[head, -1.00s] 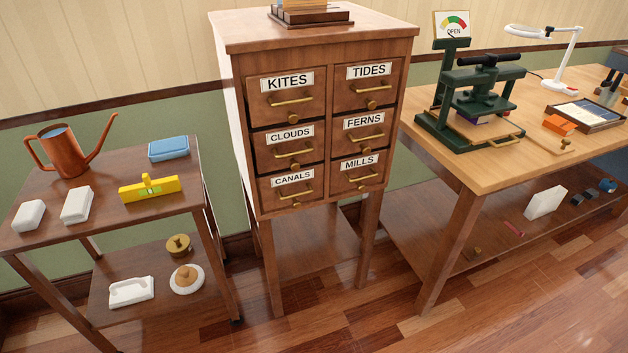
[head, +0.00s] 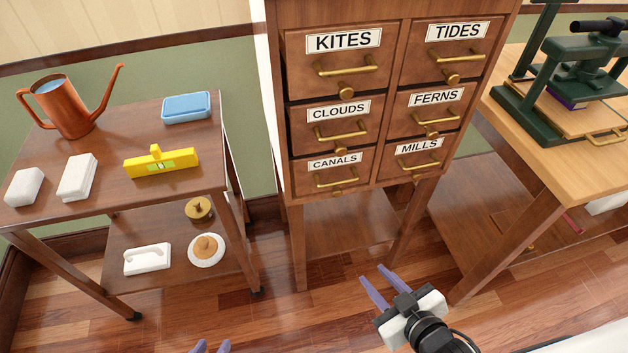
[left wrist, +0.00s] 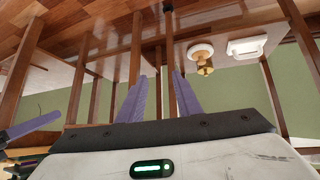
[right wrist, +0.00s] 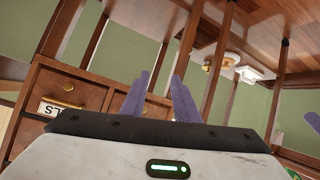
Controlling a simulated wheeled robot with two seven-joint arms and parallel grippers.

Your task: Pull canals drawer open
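The wooden cabinet has labelled drawers with brass handles. The CANALS drawer (head: 302,180) is at the bottom left of it and looks shut, with its brass handle (head: 337,181) and a small knob below the label. My right gripper (head: 371,272) is open and empty, below and to the right of that drawer, apart from the cabinet. My left gripper (head: 211,346) is open at the bottom edge of the head view, low and left of the cabinet, with only its fingertips showing. The right wrist view shows the MILLS drawer (right wrist: 85,93) close by at its left. The left wrist view shows nothing between the fingers (left wrist: 159,80).
At left stands a side table (head: 110,135) with a copper watering can (head: 68,112), yellow level (head: 161,162), blue box (head: 187,107) and white blocks. A workbench (head: 560,170) with a green press (head: 570,90) stands at right. Floor before the cabinet is clear.

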